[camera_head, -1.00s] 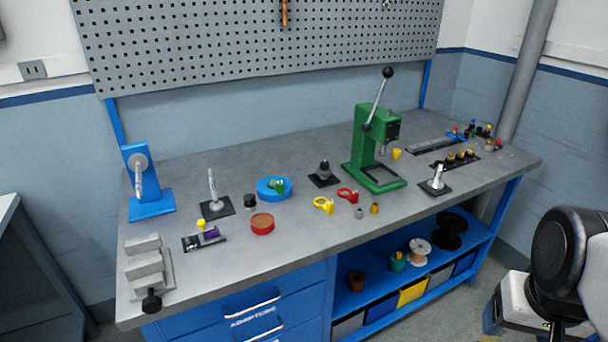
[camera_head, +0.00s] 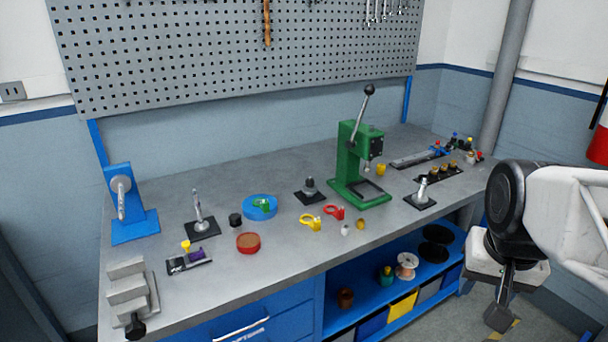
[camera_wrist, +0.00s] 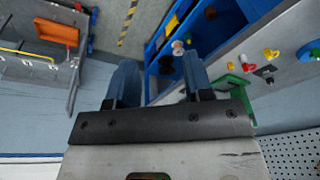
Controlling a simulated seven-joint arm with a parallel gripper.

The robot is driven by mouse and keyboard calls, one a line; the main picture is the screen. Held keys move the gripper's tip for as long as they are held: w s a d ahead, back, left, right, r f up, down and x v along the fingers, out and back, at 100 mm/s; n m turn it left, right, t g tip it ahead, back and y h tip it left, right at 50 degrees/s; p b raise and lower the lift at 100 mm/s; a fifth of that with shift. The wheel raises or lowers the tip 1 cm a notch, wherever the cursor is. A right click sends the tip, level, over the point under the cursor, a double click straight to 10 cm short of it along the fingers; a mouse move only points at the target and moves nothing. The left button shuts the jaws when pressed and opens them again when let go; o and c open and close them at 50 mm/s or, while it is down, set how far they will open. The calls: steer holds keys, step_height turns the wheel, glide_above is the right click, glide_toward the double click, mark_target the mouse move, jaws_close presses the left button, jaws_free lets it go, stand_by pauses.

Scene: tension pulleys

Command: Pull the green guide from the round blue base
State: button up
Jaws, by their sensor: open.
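The round blue base (camera_head: 260,213) lies flat on the grey workbench, left of the middle. The green guide (camera_head: 263,205) sits on top of it. My gripper (camera_head: 500,318) hangs at the right, off the bench's front right side and far from the base. In the wrist view, the two blue-grey fingers of my gripper (camera_wrist: 157,78) stand apart with nothing between them. The blue base (camera_wrist: 316,50) is only partly in the wrist view, at the right edge.
A green press (camera_head: 350,165) stands between my arm and the base. Yellow (camera_head: 310,222) and red (camera_head: 333,212) guides lie right of the base. A red round tray (camera_head: 248,243) lies in front, and a black cylinder (camera_head: 235,220) left. A spindle on a black plate (camera_head: 310,192) is close on the right.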

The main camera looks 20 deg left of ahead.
steer(key=w+a+r+m, duration=0.1)
steer(key=w+a, duration=0.3)
steer(key=w, duration=0.3)
steer(key=w+a+r+m, duration=0.1)
steer(key=w+a+r, duration=0.1)
steer(key=w+a, duration=0.4)
steer(key=m+g, duration=0.2)
steer(key=m, duration=0.4)
glide_above(265, 202)
steer(key=f, duration=1.5)
steer(key=shift+d, duration=0.35)
steer(key=shift+w+a+f, duration=0.1)
steer(key=shift+a, duration=0.2)
steer(key=shift+f, duration=0.1)
steer(key=shift+f, duration=3.8)
steer(key=shift+c, duration=0.5)
